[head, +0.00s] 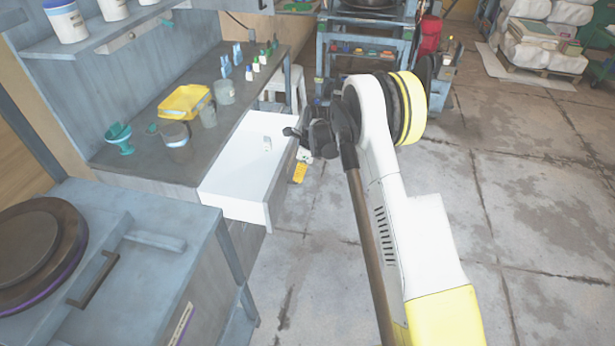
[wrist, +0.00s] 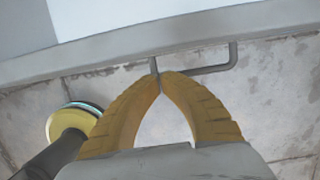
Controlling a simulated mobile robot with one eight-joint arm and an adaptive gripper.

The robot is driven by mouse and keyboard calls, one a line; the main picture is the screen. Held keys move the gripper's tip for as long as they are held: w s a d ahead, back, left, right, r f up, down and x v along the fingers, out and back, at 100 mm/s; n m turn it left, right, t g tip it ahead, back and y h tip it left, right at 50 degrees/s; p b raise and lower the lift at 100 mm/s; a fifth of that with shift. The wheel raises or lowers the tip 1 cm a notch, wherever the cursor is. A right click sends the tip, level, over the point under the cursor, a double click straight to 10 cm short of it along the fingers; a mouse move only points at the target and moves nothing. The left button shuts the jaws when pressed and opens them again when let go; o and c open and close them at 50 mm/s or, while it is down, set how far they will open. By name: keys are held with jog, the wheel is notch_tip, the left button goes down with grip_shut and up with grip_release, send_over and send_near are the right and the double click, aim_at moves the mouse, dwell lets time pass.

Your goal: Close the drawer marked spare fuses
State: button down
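My gripper (head: 299,173), with yellow fingers, is just outside the drawer front. In the wrist view the gripper's (wrist: 161,74) fingertips meet at the left end of the handle. I cannot tell whether they touch or pinch it.
The workbench (head: 150,120) carries a yellow tray (head: 184,102), cups and small bottles. A blue-grey cabinet (head: 130,255) with a round dark plate (head: 35,250) stands at the near left. A stool (head: 290,88) stands behind the drawer.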

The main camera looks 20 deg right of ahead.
jog(key=shift+w+a+r, duration=0.1)
jog(key=shift+w+a, duration=0.25)
jog(key=shift+a, duration=0.3)
